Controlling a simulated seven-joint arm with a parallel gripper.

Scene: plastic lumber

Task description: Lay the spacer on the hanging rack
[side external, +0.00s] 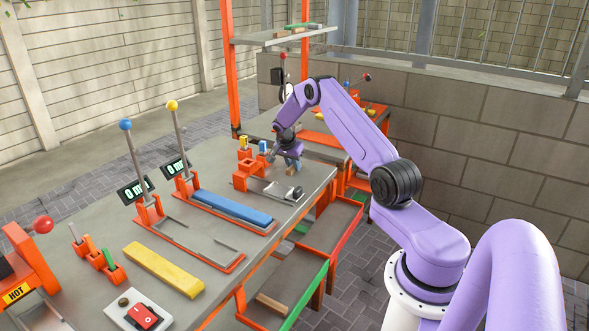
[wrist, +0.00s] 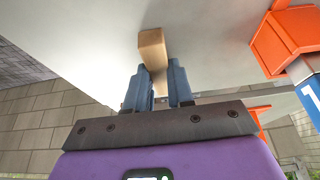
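A small tan wooden block, likely the spacer (wrist: 152,48), lies between the two blue fingers of my gripper (wrist: 159,80) in the wrist view. The fingers flank it closely; whether they press on it is unclear. In the side view my gripper (side external: 291,161) is low at the far right end of the grey bench, with the tan block (side external: 290,171) just under it. Whether the block touches the bench is unclear. A grey shelf on orange posts, likely the hanging rack (side external: 268,40), is above and behind my gripper, with several small pieces on it.
An orange fixture with a metal cylinder (side external: 268,185) stands close in front of my gripper. Two lever stations (side external: 150,212) and a blue plank (side external: 232,207) are nearer the camera. A yellow plank (side external: 163,269) and a red switch (side external: 143,316) are at the front.

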